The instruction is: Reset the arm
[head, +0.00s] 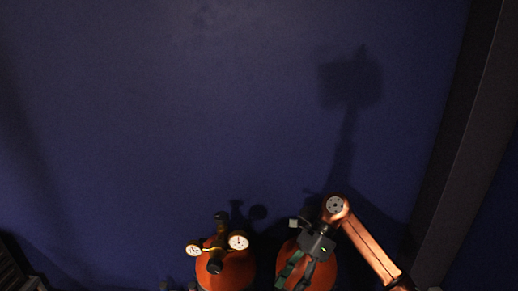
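My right arm comes in from the lower right, copper-coloured. Its dark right gripper (296,273) points down and to the left, in front of the right orange cylinder (325,274). Two dark finger parts show with some orange between them. The picture is too small and dark to tell whether they touch the cylinder or hold anything. My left arm and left gripper are not in view.
A left orange cylinder (238,272) stands beside the right one, with a brass regulator and two white gauges (238,242). A plain blue wall (200,110) fills the background. A dark post (470,140) slants along the right side. The upper area is clear.

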